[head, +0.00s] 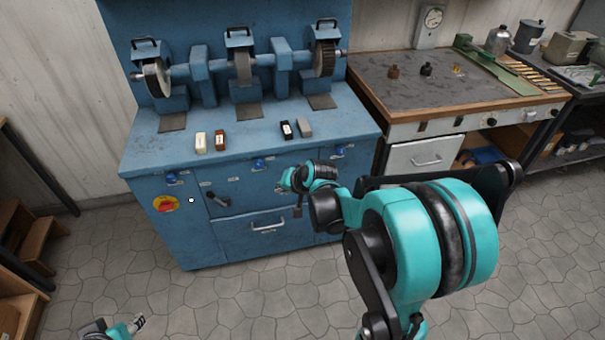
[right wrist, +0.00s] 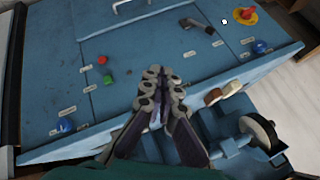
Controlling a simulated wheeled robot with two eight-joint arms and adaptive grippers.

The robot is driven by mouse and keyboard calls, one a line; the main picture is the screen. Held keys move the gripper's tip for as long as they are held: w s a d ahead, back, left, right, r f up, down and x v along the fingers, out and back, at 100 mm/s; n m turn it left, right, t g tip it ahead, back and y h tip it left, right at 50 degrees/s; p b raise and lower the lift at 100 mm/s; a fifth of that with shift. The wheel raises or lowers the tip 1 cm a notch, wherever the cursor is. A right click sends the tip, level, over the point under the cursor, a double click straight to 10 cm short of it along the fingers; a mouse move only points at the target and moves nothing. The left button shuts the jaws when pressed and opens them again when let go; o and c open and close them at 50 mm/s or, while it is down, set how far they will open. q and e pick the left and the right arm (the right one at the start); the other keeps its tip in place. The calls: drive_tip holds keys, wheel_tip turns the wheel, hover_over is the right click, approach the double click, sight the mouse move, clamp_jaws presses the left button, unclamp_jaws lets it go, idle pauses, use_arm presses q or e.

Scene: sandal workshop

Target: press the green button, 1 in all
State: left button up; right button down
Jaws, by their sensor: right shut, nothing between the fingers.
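The small green button (right wrist: 109,78) is on the blue cabinet's front panel in the right wrist view, just beside a red button (right wrist: 102,60). I cannot make it out in the head view, where my right arm covers part of the panel. My right gripper (head: 298,211) hangs in front of the panel. In the right wrist view its fingers (right wrist: 162,77) are shut and empty, to the right of the green button and apart from it in the picture. My left gripper (head: 138,321) is low at the bottom left, away from the cabinet; its opening is too small to tell.
A workbench (head: 430,112) stands to the right. The floor in front is clear.

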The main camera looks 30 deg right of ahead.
drive_tip(key=w+d+f+m, duration=0.2)
drive_tip(key=d+f+m, duration=0.1)
drive_tip(key=d+f, duration=0.4)
drive_tip(key=w+d+f+m+t, duration=0.1)
drive_tip(key=w+d+f+m, duration=0.2)
drive_tip(key=d+f, duration=0.4)
wheel_tip(320, 180, down, 4)
drive_tip(key=shift+w+d+r+t, duration=0.25)
drive_tip(key=shift+w+t, duration=0.05)
drive_tip(key=shift+w, duration=0.1)
drive_tip(key=w+d, duration=0.2)
drive_tip(key=w, duration=0.6)
drive_tip(key=shift+w+d, duration=0.15)
drive_tip(key=shift+d, duration=0.2)
idle(0.4)
drive_tip(key=shift+w+d, duration=0.15)
drive_tip(key=shift+w, duration=0.2)
